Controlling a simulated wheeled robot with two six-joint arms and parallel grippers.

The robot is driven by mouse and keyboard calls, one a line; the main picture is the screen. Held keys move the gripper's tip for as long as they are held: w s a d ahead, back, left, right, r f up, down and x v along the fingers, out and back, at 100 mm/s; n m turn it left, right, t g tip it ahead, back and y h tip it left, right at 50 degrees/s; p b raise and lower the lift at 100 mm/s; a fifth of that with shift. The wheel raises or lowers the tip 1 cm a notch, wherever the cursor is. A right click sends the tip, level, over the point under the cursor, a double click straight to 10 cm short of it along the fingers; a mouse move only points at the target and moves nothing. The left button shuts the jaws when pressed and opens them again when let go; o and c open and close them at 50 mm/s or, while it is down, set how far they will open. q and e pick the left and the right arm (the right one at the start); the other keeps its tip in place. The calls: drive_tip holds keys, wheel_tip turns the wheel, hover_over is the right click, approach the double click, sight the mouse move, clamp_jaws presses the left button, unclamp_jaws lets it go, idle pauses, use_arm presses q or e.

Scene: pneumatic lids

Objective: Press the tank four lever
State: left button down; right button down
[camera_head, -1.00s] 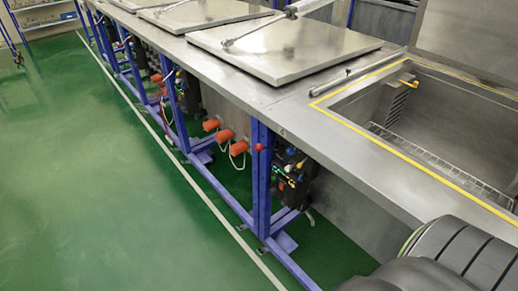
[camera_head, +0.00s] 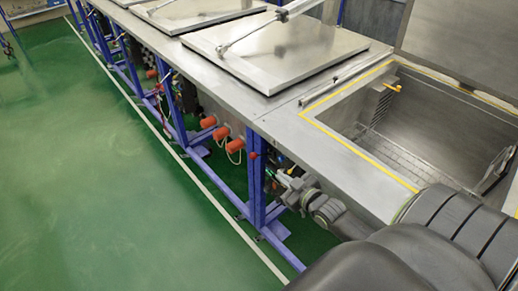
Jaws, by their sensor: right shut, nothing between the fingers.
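My right arm reaches in from the lower right, below the edge of the steel bench. My right gripper (camera_head: 284,181) is shut and empty, in front of the valve panel beside the blue post. It hides most of that panel, so I cannot make out a lever or tell whether the fingers touch one. A small red knob (camera_head: 252,155) sits on the blue post, left of the gripper. The open tank (camera_head: 365,149), edged with yellow tape, is at the right with its lid (camera_head: 460,45) raised. I see no tank numbers. My left gripper is not in view.
Closed steel lids (camera_head: 275,45) lie on the bench (camera_head: 240,100) to the left. Several orange-red fittings (camera_head: 221,133) hang under it. Blue posts (camera_head: 257,190) and a low blue rail stand near the gripper. The green floor (camera_head: 90,190) at the left is clear.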

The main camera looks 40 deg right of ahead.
drive_tip(key=shift+t, duration=0.4)
drive_tip(key=r, duration=0.2)
drive_tip(key=a+r, duration=0.1)
drive_tip(key=r, duration=0.1)
drive_tip(key=shift+w, duration=0.3)
drive_tip(key=shift+f, duration=0.1)
drive_tip(key=b, duration=0.7)
hover_over(262, 155)
drive_tip(key=s+a, duration=0.5)
wheel_tip(262, 155, down, 4)
drive_tip(key=shift+w+d+f+b, duration=0.4)
drive_tip(key=shift+w+f+b, duration=0.2)
drive_tip(key=shift+b, duration=0.55)
drive_tip(key=shift+a+f+n, duration=0.1)
drive_tip(key=shift+f+n, duration=0.05)
drive_tip(key=shift+n, duration=0.15)
